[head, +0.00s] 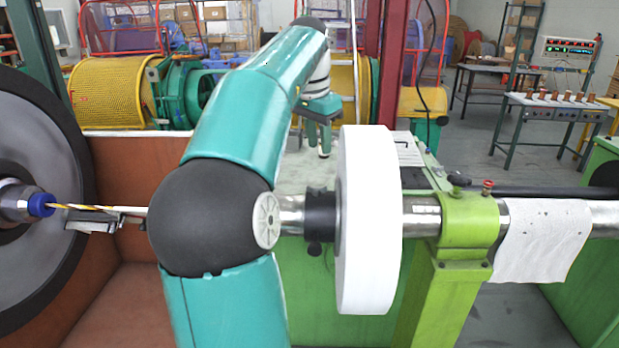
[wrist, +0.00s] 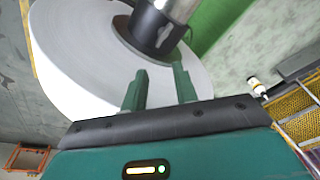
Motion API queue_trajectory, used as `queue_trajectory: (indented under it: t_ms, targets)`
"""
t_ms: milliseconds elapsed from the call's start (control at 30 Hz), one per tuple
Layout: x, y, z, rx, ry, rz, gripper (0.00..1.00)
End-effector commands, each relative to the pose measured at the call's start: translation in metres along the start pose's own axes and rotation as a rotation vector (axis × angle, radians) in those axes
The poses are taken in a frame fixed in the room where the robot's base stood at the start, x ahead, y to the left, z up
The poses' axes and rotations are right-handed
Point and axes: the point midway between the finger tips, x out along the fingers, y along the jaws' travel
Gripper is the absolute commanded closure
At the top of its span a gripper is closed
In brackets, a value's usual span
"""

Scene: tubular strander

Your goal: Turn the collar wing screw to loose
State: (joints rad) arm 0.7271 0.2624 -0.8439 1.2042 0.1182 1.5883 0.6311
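A black collar (head: 320,214) sits on the steel shaft (head: 292,214), just left of the big white disc (head: 370,220). A small dark knob, which looks like the wing screw (head: 315,248), sticks out below the collar. In the wrist view the collar (wrist: 152,30) is at the top, with a pale mark on its side; I cannot tell whether that is the screw. My gripper (head: 319,140) is behind and above the shaft in the head view. In the wrist view my gripper (wrist: 159,84) is open and empty, its two fingers apart and pointing towards the disc and collar.
A green bearing stand (head: 468,225) holds the shaft right of the disc, with a white cloth (head: 543,240) hanging beyond. A large grey wheel (head: 35,200) is at the left. My arm hides part of the shaft. A bench (head: 555,105) stands at the back right.

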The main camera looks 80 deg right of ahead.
Motion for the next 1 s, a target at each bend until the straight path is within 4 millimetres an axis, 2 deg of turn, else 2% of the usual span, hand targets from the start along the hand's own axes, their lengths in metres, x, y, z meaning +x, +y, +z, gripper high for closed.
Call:
queue_trajectory:
  t_ms: [167,300,400,500,667,867,1000]
  targets:
    - [-0.004,-0.025,0.0,0.333,0.042,0.131,0.71]
    - [-0.012,-0.051,0.014,0.585,0.124,0.216,0.71]
    - [-0.017,-0.066,0.026,0.702,0.177,0.25,0.71]
    - [-0.019,-0.073,0.034,0.766,0.207,0.264,0.71]
    - [-0.015,-0.073,0.036,0.785,0.213,0.268,0.71]
    - [0.005,-0.067,0.035,0.782,0.21,0.268,0.71]
    - [0.027,-0.059,0.032,0.782,0.21,0.269,0.71]
